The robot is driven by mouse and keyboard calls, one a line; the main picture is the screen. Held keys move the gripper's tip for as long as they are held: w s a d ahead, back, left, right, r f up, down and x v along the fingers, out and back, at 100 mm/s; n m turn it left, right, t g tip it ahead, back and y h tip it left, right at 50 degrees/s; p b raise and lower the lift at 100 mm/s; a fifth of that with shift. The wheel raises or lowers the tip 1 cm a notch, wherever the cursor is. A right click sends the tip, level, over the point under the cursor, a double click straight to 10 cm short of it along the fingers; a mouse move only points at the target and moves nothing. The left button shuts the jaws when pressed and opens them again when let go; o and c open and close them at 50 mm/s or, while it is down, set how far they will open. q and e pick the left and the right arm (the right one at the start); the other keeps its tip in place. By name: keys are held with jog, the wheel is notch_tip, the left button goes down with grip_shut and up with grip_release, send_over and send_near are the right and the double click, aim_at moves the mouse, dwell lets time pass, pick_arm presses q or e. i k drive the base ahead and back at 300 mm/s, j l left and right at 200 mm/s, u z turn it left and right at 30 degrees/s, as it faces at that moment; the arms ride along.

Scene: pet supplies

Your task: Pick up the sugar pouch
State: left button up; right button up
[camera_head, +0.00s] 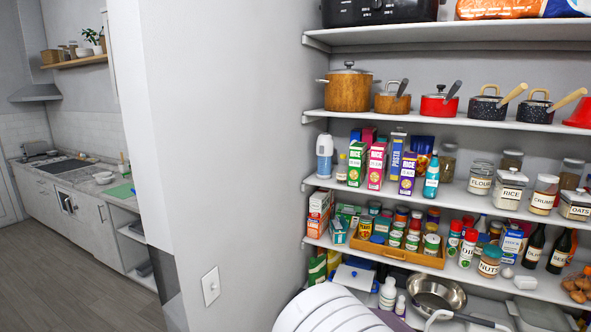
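I cannot pick out a sugar pouch by its label in the head view. An orange and blue bag (525,8) lies on the top shelf at the right, cut off by the frame's top edge, and I cannot read what it is. Neither of my grippers is in view.
The pantry shelves (450,119) hold pots, such as a large brown pot (348,92) and a red pot (438,106). Below are rice boxes (377,165), labelled jars (509,188), a wooden tray (390,253) of small jars and a metal pan (436,292). A kitchen counter (75,190) and open floor (80,285) are left.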

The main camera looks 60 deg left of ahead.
aim_at(431, 182)
jog(key=u, duration=1.05)
